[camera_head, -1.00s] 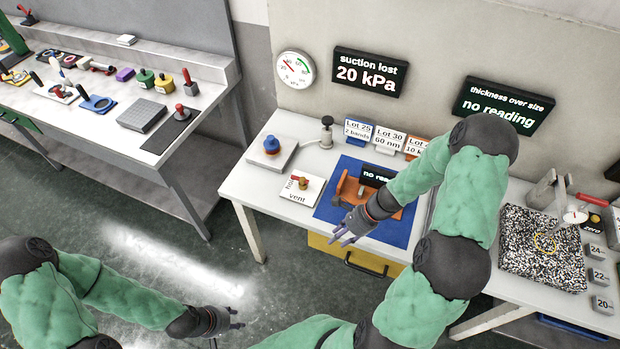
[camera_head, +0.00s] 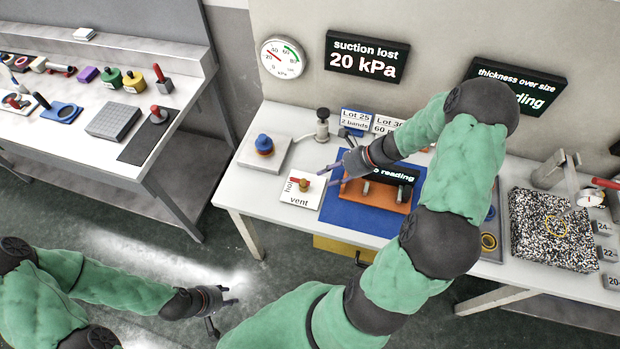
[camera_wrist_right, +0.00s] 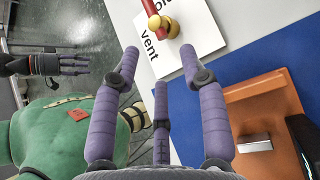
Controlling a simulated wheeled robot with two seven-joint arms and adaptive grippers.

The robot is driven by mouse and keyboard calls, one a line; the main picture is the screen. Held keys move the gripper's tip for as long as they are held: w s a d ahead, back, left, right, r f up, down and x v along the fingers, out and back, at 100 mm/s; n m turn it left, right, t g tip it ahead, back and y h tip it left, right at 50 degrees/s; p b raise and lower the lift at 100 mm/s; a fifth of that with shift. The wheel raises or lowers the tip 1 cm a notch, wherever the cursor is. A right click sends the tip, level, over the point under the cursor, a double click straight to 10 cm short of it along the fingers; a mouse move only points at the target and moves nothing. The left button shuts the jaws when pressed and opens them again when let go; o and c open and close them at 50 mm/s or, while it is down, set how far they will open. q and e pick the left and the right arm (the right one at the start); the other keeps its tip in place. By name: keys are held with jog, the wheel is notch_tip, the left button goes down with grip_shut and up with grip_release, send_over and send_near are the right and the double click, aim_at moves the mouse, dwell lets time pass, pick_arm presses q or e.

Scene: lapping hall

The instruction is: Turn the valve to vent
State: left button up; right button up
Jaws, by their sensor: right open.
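The valve (camera_head: 304,185) is a small brass knob with a red handle on a white plate (camera_head: 297,200) marked "vent" and a partly covered word starting "ho". The red handle points left toward that partly covered word, not toward "vent". In the right wrist view the valve (camera_wrist_right: 163,24) shows at the top, just beyond the fingertips. My right gripper (camera_head: 329,175) is open and empty, just right of the valve; its spread purple fingers (camera_wrist_right: 160,62) do not enclose the valve. My left gripper (camera_head: 230,294) is open and empty, low over the floor in front of the table.

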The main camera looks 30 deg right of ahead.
aim_at(309, 182)
jog(key=b+x, duration=0.1)
jog(key=x, duration=0.7)
jog(key=shift+b, duration=0.4)
